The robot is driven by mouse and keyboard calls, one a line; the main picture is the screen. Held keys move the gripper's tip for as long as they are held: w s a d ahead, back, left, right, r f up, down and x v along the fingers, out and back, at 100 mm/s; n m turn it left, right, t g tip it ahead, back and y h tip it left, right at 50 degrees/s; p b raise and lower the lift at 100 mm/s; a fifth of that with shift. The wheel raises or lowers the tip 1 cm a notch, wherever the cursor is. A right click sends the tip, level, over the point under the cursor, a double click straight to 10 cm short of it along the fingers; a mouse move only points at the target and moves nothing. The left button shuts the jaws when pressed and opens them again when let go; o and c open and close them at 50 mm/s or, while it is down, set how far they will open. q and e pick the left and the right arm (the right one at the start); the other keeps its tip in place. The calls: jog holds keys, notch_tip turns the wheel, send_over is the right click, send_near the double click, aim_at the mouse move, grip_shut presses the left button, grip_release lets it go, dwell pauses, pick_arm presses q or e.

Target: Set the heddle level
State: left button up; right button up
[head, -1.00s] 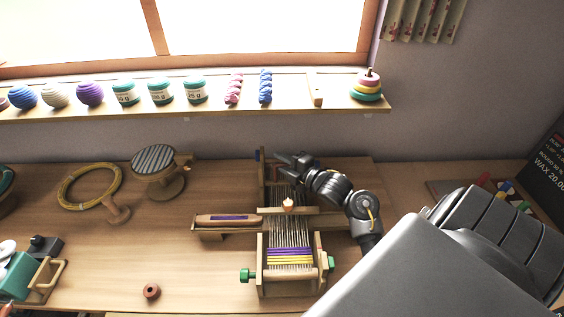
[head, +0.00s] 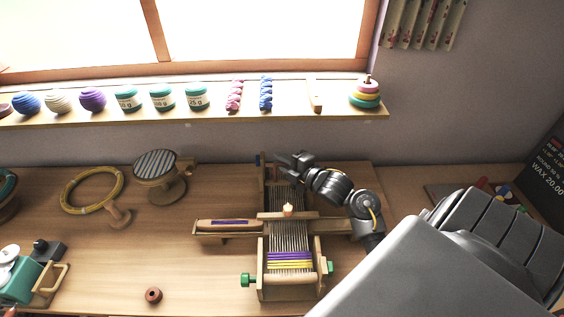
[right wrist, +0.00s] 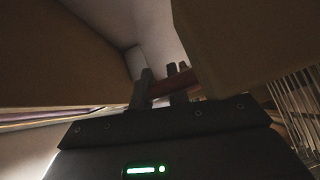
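The small wooden loom (head: 262,275) stands on the table with pale warp threads and a purple and yellow woven band at its front. The heddle (head: 305,215), which I take to be the wooden crossbar with a pale knob, lies across the warp and looks about level. My right gripper (head: 288,160) is over the loom's back end, behind the crossbar. In the right wrist view its fingers (right wrist: 160,84) stand apart, with a dark reddish bar (right wrist: 190,78) running behind or between them; contact cannot be told. My left gripper is out of view.
A wooden shuttle (head: 222,224) lies left of the crossbar. Green knobs (head: 248,280) stick out at the loom's front.

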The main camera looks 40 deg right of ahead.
jog(key=shift+o, duration=1.4)
jog(key=shift+s, duration=0.1)
jog(key=shift+s+d, duration=0.1)
jog(key=shift+s, duration=0.3)
jog(key=s+d+r+b, duration=0.1)
jog(key=s+b, duration=0.1)
jog(key=s, duration=0.7)
jog(key=shift+s+d+r, duration=0.15)
jog(key=shift+s+d, duration=0.05)
jog(key=shift+s, duration=0.15)
